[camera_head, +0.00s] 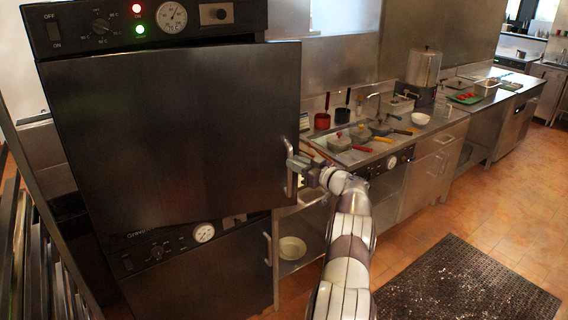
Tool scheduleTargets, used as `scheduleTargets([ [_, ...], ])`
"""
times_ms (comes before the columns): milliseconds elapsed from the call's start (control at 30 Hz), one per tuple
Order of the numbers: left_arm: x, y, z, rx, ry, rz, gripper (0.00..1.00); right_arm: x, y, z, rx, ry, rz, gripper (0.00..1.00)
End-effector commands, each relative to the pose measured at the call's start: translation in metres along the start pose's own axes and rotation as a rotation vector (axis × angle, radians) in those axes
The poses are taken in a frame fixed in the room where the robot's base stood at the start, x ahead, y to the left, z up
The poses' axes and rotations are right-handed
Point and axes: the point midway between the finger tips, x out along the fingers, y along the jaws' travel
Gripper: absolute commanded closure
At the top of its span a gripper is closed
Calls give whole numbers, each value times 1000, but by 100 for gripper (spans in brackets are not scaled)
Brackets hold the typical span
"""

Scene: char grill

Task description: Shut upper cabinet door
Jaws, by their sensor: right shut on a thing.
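The upper cabinet door (170,135) is a large dark metal panel on the tall appliance at the left. It stands ajar, with its right edge swung out from the cabinet body. A silver vertical handle (290,182) is on the door's right edge. My right gripper (293,163) is at this handle and shut on it; the fingertips are small and partly hidden. My left gripper is not in view.
A control panel (145,22) with dials and lit lamps tops the cabinet. A lower unit (205,270) with its own handle is below. A steel counter (440,120) with pans and utensils runs right. Tiled floor and a dark mat (465,285) are at lower right.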

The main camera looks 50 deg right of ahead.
Motion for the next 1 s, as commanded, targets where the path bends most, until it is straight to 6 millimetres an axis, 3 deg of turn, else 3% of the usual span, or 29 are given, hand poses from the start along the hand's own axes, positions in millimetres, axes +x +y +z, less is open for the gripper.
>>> scheduleTargets([
  [367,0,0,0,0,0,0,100,-4,4,2,1,-3,10,100],
  [400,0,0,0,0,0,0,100,-4,4,2,1,-3,9,71],
  [733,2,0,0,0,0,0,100,-5,3,1,0,-1,5,71],
  [867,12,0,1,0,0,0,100,-22,4,4,1,-1,6,71],
  [1000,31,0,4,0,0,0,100,-61,5,7,2,-1,9,71],
])
